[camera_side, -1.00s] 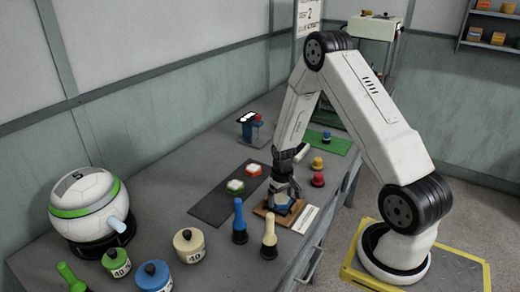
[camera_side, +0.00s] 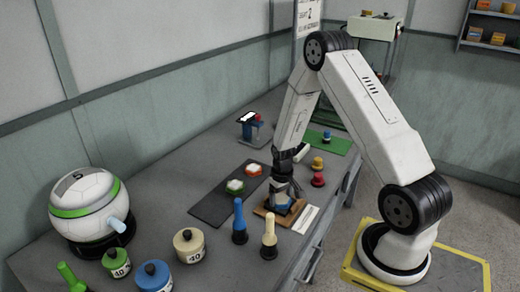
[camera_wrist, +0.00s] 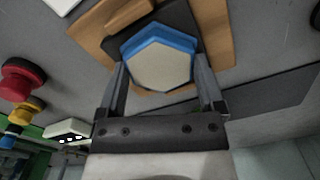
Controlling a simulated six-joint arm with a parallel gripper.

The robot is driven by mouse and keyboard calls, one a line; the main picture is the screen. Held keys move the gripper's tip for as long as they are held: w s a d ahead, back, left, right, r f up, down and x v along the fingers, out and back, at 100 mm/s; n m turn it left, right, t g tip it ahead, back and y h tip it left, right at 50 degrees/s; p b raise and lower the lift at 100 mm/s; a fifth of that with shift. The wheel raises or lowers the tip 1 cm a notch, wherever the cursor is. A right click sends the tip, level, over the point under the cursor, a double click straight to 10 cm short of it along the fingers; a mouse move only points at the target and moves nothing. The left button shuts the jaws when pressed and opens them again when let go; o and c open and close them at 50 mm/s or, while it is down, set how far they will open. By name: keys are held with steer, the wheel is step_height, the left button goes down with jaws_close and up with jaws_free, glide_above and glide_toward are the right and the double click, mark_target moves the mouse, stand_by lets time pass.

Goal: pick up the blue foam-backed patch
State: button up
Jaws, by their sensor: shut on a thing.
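The blue foam-backed patch (camera_wrist: 160,62) is a hexagon with a pale beige face and a blue rim, seen in the wrist view between my gripper's (camera_wrist: 162,80) two fingers. My gripper is shut on it, one finger on each side. In the side view my gripper (camera_side: 281,194) points down at the blue patch (camera_side: 279,207), low over a wooden board (camera_side: 263,213). The board also shows in the wrist view (camera_wrist: 218,42). I cannot tell whether the patch touches the board.
Blue (camera_side: 239,224) and cream (camera_side: 269,236) handled tools stand close in front of the board. A white card (camera_side: 306,219) lies to its right. A dark mat (camera_side: 212,208) with white-topped pieces is to the left. Red (camera_side: 318,180) and yellow (camera_side: 317,163) knobs stand behind.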

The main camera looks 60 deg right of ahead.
steer(key=shift+r, duration=0.1)
steer(key=shift+r, duration=0.8)
steer(key=s+a+r, duration=0.2)
steer(key=s+r, duration=0.3)
steer(key=s, duration=0.1)
steer(key=s+a+r, duration=0.3)
steer(key=s+r, duration=0.3)
steer(key=shift+s+a, duration=0.3)
steer(key=shift+s, duration=0.1)
steer(key=shift+w, duration=0.1)
